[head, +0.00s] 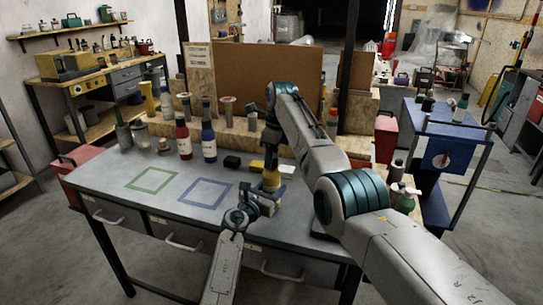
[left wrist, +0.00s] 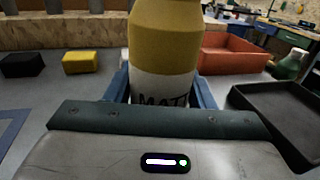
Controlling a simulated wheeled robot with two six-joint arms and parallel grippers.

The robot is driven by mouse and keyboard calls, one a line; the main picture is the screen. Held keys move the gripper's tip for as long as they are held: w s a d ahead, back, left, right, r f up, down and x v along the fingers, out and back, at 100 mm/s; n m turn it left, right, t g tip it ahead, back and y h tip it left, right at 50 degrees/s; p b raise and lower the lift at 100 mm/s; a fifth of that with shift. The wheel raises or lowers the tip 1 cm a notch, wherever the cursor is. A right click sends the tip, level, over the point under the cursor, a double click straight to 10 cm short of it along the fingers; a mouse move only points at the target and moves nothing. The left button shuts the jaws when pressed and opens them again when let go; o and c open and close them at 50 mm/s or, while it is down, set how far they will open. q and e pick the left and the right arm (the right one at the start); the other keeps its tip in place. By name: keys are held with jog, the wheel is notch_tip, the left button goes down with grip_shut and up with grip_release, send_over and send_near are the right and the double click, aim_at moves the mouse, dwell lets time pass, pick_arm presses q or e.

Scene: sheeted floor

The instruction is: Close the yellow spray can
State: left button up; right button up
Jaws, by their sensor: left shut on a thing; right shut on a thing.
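The yellow spray can (head: 271,181) stands upright at the right part of the grey table in the head view. In the left wrist view its yellow body and white label band (left wrist: 163,55) fill the middle; its top is out of frame. My left gripper (head: 266,198) is shut around the can's lower part, its blue fingers (left wrist: 120,88) on both sides. My right gripper (head: 271,152) points down just above the can's top, shut on what appears to be its cap. The cap is mostly hidden and too small to make out; I cannot tell whether it touches the can.
A black block (left wrist: 22,65) and a yellow block (left wrist: 82,62) lie behind the can. A dark tray (left wrist: 285,112) is at right, with an orange bin (left wrist: 232,55) behind. Red (head: 183,140) and blue (head: 208,143) bottles stand at the back. Green (head: 150,190) and blue (head: 204,206) outlined squares are empty.

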jog(key=shift+f, duration=0.45)
jog(key=o, duration=1)
jog(key=r, duration=0.4)
jog(key=d+r, duration=0.1)
jog(key=r, duration=0.6)
jog(key=shift+s+d+r, duration=0.25)
jog(key=shift+d+r, duration=0.05)
jog(key=shift+r, duration=0.1)
pick_arm(q)
jog(key=o, duration=1.5)
jog(key=shift+c, duration=0.2)
